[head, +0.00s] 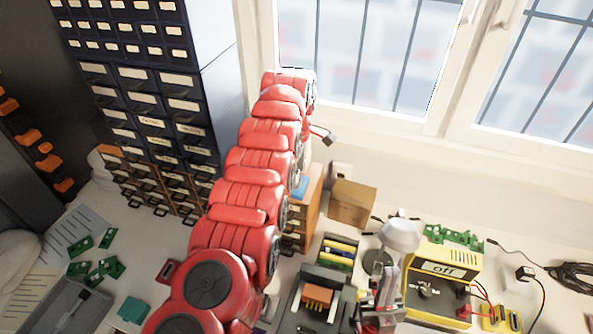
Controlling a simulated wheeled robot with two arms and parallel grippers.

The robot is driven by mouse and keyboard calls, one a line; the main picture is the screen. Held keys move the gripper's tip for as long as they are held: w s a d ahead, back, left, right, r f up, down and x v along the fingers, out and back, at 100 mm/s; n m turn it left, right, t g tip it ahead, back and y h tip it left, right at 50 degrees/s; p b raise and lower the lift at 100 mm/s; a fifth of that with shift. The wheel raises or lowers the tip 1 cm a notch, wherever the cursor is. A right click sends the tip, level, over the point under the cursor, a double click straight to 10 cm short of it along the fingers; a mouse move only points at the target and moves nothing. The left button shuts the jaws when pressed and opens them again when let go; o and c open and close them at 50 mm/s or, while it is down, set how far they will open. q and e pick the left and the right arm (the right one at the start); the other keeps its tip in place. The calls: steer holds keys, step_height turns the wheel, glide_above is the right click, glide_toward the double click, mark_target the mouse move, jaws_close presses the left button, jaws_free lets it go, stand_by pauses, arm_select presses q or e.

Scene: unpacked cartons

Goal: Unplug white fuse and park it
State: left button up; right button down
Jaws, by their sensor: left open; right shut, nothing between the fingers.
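I cannot pick out the white fuse in the head view. A dark holder (292,318) with an orange-brown block (318,296) in it stands at the bottom centre. Behind it is a dark rack (324,262) with yellow and blue pieces. My red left arm crosses the picture from the bottom left toward the window. My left gripper is mostly hidden by this arm; a dark tip (324,135) sticks out on its right side, apart from the bench things. My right gripper (385,288) seems to be the grey, narrow shape right of the dark holder, shut and empty.
A yellow unit marked "off" (447,269) with red leads stands at the right. Green circuit boards (452,237) and a cardboard box (351,204) lie behind. A white dome (399,235) rises close to the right gripper. Drawer cabinets (146,96) fill the left back.

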arm_select(q)
steer(key=shift+r, duration=0.5)
steer(key=shift+w+a+r+b, duration=0.1)
steer(key=shift+r+b, duration=0.45)
steer(key=shift+r, duration=0.25)
step_height(320, 180, up, 4)
steer(key=shift+f+p, duration=0.15)
steer(key=shift+p, duration=1.05)
step_height(320, 180, up, 11)
steer(key=p, duration=1.1)
